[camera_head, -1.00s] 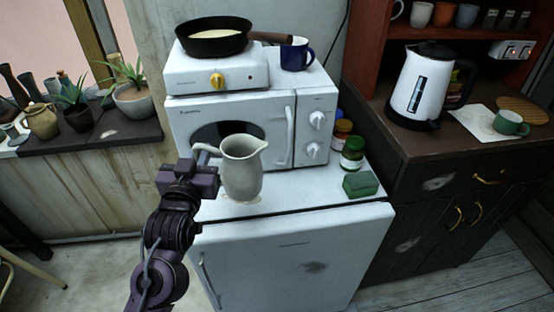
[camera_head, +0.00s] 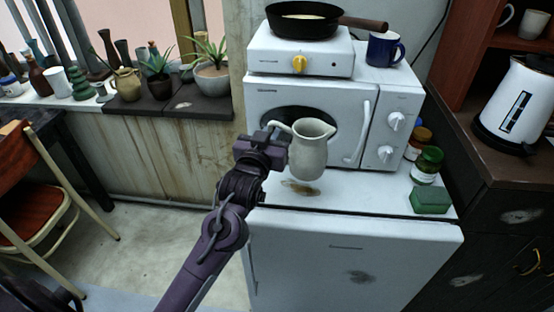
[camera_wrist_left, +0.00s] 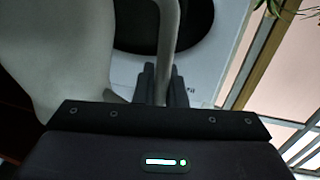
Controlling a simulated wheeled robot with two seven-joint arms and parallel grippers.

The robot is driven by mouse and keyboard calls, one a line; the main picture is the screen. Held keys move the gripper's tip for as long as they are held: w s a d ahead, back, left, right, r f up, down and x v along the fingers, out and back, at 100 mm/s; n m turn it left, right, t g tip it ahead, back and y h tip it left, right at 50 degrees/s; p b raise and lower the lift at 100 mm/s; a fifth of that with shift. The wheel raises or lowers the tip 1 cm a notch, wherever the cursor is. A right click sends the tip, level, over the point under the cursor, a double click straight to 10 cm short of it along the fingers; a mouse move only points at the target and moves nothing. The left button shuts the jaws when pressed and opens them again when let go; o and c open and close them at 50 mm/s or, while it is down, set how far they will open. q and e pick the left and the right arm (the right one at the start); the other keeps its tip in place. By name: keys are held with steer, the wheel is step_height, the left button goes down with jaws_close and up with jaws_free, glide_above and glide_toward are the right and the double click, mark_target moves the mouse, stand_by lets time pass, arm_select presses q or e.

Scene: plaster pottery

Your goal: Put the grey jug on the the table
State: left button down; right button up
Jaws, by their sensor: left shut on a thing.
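The grey jug (camera_head: 309,152) is upright in front of the white microwave, just above the top of the white fridge. A brown stain shows on the fridge top below it. My left gripper (camera_head: 277,135) is shut on the jug's handle, on the jug's left side. In the left wrist view the fingers (camera_wrist_left: 160,88) close around the handle, and the pale jug body (camera_wrist_left: 62,52) fills the upper left. A dark table (camera_head: 52,128) shows partly at the left edge, behind a chair. My right gripper is not in view.
The microwave (camera_head: 385,95) stands close behind the jug. Jars (camera_head: 426,165) and a green box (camera_head: 430,200) are on the fridge top's right. A red-seated chair (camera_head: 30,210) stands at the left, by the table. Floor between chair and fridge (camera_head: 145,235) looks clear.

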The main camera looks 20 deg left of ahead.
arm_select(q)
step_height(320, 180, down, 9)
stand_by(0.5)
steer(key=c, duration=1.9)
jaws_free()
steer(key=shift+f, duration=0.25)
steer(key=shift+c, duration=0.2)
steer(key=o, duration=0.4)
steer(key=shift+o, duration=0.2)
steer(key=shift+r, duration=0.1)
